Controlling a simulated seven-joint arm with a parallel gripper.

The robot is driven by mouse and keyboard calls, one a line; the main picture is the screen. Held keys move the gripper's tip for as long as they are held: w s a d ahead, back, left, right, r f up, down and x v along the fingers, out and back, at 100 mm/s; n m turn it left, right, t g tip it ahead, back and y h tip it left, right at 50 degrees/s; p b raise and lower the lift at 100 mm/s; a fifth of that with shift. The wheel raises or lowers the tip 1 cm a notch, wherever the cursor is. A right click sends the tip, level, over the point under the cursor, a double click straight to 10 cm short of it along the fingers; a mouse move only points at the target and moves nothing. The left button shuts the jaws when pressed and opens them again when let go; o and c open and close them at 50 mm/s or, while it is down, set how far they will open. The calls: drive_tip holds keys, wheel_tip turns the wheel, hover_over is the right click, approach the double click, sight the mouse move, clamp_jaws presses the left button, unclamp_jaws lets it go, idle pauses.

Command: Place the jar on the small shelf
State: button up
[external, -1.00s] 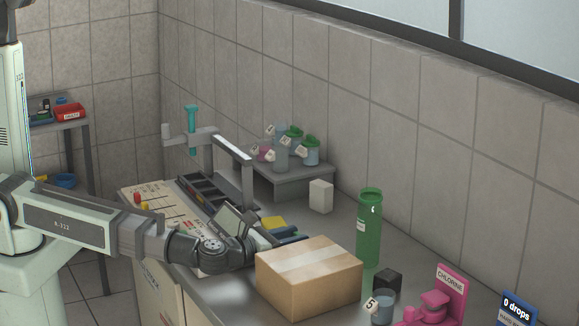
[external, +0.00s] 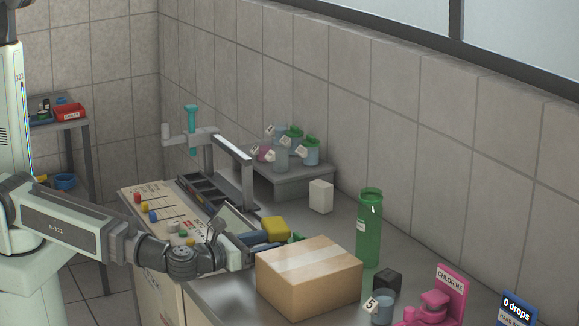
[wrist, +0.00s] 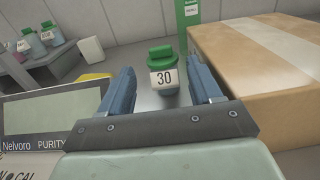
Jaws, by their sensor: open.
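A jar with a green lid and a white label reading 30 (wrist: 163,68) stands upright on the bench in the wrist view. In the external view only a bit of its green (external: 297,238) shows behind the cardboard box. My gripper (wrist: 162,84) is open, with one blue finger on each side of the jar in the picture; I cannot tell whether they touch it. In the external view my gripper (external: 262,240) is low over the bench, left of the box. The small grey shelf (external: 292,184) stands against the wall and holds several labelled jars. It also shows in the wrist view (wrist: 50,68).
The cardboard box (external: 310,280) stands close to the right finger. A green cylinder (external: 369,230) and a white block (external: 320,196) stand behind. A yellow object (external: 276,229) lies near the fingers. A display screen (wrist: 40,120) is at lower left.

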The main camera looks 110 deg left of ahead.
drive_tip(key=shift+v, duration=2.25)
wheel_tip(320, 180, up, 8)
drive_tip(key=a+n, duration=0.2)
drive_tip(key=n, duration=0.1)
drive_tip(key=m+g+h, duration=0.3)
approach(296, 239)
drive_tip(key=x, duration=1)
drive_tip(key=shift+w+a+f, duration=0.1)
drive_tip(key=shift+w, duration=0.05)
drive_tip(key=shift+c, duration=0.5)
